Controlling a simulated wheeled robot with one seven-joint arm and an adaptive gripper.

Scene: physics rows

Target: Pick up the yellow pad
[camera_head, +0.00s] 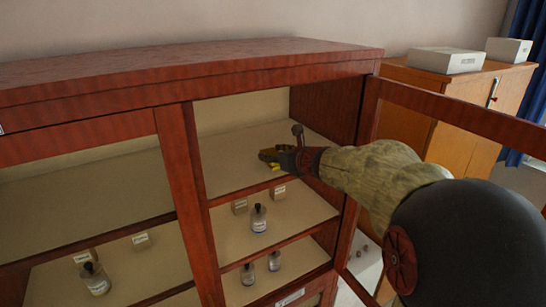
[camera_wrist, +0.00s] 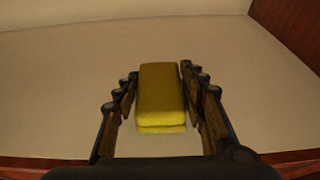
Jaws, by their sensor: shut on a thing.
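The yellow pad (camera_wrist: 161,92) is a soft-looking yellow block on the pale shelf (camera_wrist: 70,75) in the wrist view. It lies lengthwise between the two fingers of my gripper (camera_wrist: 159,85), which is shut on it. The right finger is close against its side; a narrow gap seems to show at the left finger. In the head view my gripper (camera_head: 272,158) reaches into the upper right compartment of the red-brown cabinet (camera_head: 180,150). Only small bits of yellow show there, and the gripper hides the rest. I cannot tell whether the pad is lifted off the shelf.
An open door frame (camera_head: 460,115) stands right of my arm, and the compartment side wall (camera_head: 328,105) is close to my gripper. Lower shelves hold a dark-capped bottle (camera_head: 258,218), other bottles and small boxes. White boxes (camera_head: 445,60) sit on a wooden cabinet behind.

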